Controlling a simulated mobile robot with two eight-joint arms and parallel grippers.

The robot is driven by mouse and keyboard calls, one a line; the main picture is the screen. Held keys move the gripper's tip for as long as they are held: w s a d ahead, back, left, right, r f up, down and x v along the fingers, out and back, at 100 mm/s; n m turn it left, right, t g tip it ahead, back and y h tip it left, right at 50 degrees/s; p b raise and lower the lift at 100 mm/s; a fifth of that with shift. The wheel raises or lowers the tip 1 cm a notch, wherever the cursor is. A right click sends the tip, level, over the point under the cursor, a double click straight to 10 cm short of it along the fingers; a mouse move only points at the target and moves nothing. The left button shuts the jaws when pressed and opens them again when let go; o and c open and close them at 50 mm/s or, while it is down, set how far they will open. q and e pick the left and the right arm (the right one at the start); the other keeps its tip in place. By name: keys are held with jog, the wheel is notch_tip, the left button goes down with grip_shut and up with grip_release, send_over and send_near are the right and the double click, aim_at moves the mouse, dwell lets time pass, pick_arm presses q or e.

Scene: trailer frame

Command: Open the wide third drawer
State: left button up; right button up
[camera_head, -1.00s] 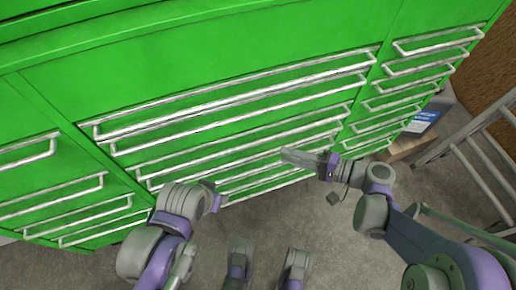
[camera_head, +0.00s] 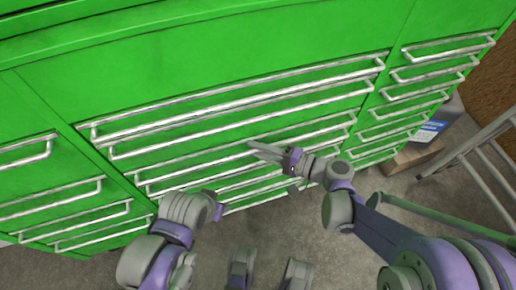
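The green cabinet (camera_head: 215,60) has a middle stack of wide drawers with long silver bar handles. The third wide handle down (camera_head: 190,163) runs slantwise across the stack, below two longer-looking handles. My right gripper (camera_head: 256,149) is in front of this stack, its fingertips over or close to the third handle near its middle; I cannot tell whether they touch it. Its fingers overlap in this view, so their opening is unclear. My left gripper (camera_head: 216,203) is at the lower left end of the lower wide handles, mostly hidden by its own wrist. The wide drawers look closed.
Narrower drawers with silver handles flank the wide stack at left (camera_head: 75,190) and right (camera_head: 425,75). A metal ladder (camera_head: 485,150) and a cardboard box (camera_head: 412,157) stand at the right. Bare concrete floor (camera_head: 330,255) lies in front.

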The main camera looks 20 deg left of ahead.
grip_shut()
dwell(1.4)
